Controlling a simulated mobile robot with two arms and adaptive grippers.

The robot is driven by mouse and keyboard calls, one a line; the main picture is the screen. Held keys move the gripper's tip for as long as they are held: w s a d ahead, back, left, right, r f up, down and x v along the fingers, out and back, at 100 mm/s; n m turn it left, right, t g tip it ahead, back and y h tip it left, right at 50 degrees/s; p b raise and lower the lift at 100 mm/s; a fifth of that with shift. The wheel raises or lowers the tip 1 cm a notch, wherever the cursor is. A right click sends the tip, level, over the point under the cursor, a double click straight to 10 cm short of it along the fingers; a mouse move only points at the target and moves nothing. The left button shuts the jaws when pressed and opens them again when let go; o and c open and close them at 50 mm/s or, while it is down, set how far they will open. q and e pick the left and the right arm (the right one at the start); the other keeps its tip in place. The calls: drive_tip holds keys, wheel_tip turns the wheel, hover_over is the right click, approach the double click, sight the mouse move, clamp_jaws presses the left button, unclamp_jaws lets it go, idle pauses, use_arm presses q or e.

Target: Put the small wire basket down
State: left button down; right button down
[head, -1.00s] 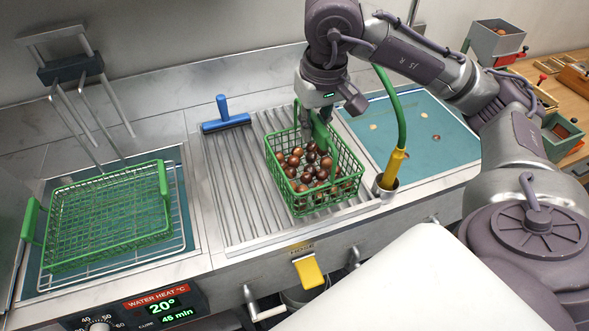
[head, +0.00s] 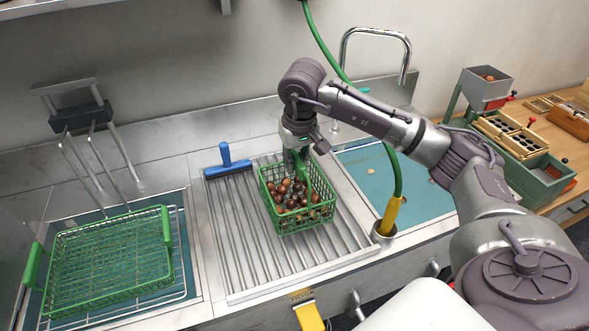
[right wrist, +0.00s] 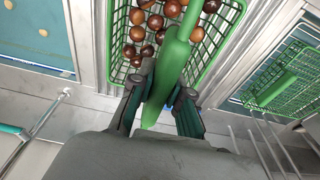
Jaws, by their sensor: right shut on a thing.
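The small green wire basket (head: 317,222) holds several brown chestnuts (head: 285,191). It is upright over the right part of the ridged steel drainboard (head: 233,240); I cannot tell whether its bottom touches the ridges. My right gripper (head: 297,155) is above the basket and shut on its green handle. In the right wrist view the handle (right wrist: 172,65) runs between the fingers of the right gripper (right wrist: 160,105), with the chestnuts (right wrist: 155,22) beyond. My left gripper is not in view.
A larger green wire basket (head: 110,288) sits on a rack over the left basin. A blue squeegee (head: 228,166) lies at the drainboard's back left. A yellow-ended green hose (head: 389,214) stands at its right, before the right basin (head: 375,172). The drainboard's left half is clear.

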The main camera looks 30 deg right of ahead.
drive_tip(key=shift+w+f, duration=0.1)
drive_tip(key=shift+w, duration=0.2)
drive_tip(key=shift+f, duration=0.3)
wheel_tip(320, 180, down, 4)
drive_tip(key=shift+r+p, duration=0.25)
drive_tip(key=shift+p, duration=0.55)
drive_tip(key=shift+f, duration=0.2)
drive_tip(key=c, duration=1.1)
unclamp_jaws()
drive_tip(key=shift+s, duration=0.1)
